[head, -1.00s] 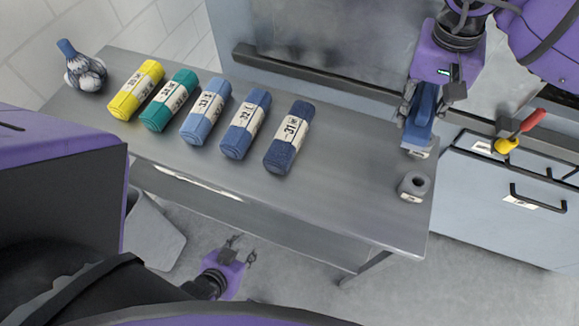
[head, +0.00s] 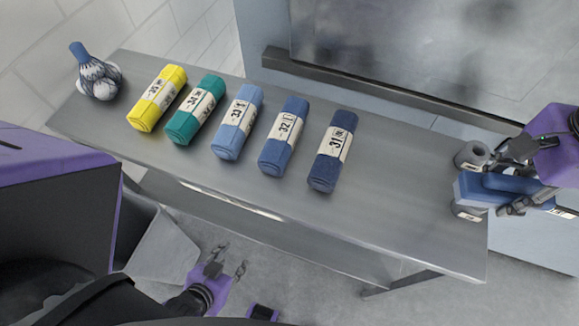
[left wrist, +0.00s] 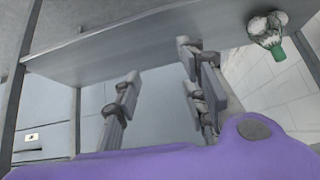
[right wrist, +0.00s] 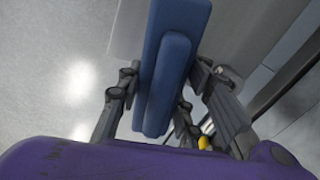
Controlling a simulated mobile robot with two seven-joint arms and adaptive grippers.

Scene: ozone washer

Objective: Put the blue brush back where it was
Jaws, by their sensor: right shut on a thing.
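The blue brush (head: 474,188) is at the right end of the metal table (head: 420,222). My right gripper (head: 512,178) is shut on it, with its fingers on either side. The brush lies roughly level, with one end pointing left, between or just above two grey cylinders. I cannot tell whether it touches them. It also shows between the fingers in the right wrist view (right wrist: 170,65). My left gripper (head: 231,257) is open and empty, low in front of the table. Its spread fingers show in the left wrist view (left wrist: 160,75).
One grey cylinder (head: 472,154) is behind the brush and another (head: 466,211) in front. Several rolled towels, yellow (head: 158,98) to navy (head: 333,150), lie in a row. A netted bundle (head: 99,77) sits at the far left.

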